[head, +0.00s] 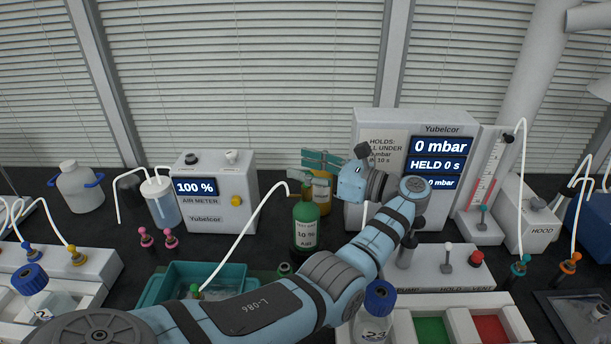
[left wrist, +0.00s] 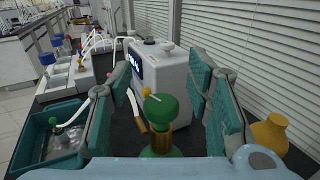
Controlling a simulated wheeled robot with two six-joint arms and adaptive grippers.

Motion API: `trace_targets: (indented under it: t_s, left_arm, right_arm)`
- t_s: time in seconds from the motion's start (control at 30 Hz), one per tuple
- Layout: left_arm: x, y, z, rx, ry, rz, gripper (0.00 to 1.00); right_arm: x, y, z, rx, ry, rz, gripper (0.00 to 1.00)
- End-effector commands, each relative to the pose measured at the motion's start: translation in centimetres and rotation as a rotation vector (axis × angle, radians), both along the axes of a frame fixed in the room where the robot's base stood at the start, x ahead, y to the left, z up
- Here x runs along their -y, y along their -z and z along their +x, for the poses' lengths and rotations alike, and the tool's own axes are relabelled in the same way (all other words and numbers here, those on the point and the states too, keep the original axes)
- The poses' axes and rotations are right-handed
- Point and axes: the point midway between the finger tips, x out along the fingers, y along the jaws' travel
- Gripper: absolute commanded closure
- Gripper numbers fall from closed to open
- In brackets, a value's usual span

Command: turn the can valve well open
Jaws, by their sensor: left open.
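The green can (head: 305,228), labelled 10 % AIR, stands upright on the dark bench in the head view. A white hose runs from near its top to the teal tray. Its green valve knob (left wrist: 160,108), with a pale pointer, shows in the left wrist view. My left gripper (head: 321,162) is above and behind the can in the head view. In the left wrist view my left gripper (left wrist: 160,70) is open, its teal pads on either side of the knob and apart from it. My right gripper is out of view.
A yellow can (head: 321,198) stands just behind the green can. The air meter (head: 215,205), reading 100 %, is to the left. The pressure unit (head: 375,125), reading 0 mbar, is to the right. The teal tray (head: 222,268) lies in front. Hoses cross the bench.

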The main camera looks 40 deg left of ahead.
Motion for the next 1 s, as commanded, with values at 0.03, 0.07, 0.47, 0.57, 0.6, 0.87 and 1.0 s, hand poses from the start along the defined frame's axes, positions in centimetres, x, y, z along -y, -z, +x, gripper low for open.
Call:
trace_targets:
  t_s: [0.03,0.07,0.47,0.57,0.6,0.87,1.0]
  left_arm:
    - [0.0,-1.2,0.0,0.006,0.0,-0.001,0.54]
    - [0.0,-2.0,0.0,0.006,0.0,-0.001,0.54]
    - [-0.1,-7.7,-0.1,-0.002,0.0,-0.002,0.54]
    - [-0.1,-7.6,-0.1,-0.001,0.0,-0.002,0.54]
    - [-0.1,-7.6,-0.1,-0.001,0.0,-0.002,0.54]
    - [-0.1,-7.6,-0.1,-0.001,0.0,-0.002,0.54]
    - [0.0,-7.6,0.0,-0.001,0.002,-0.002,0.54]
  right_arm:
    - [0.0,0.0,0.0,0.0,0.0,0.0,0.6]
    - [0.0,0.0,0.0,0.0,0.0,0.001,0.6]
    - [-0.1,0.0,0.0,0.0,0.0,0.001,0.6]
    - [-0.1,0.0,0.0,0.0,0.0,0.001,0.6]
    - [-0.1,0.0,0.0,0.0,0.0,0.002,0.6]
    - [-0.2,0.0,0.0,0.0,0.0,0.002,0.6]
    - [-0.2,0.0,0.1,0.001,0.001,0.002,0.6]
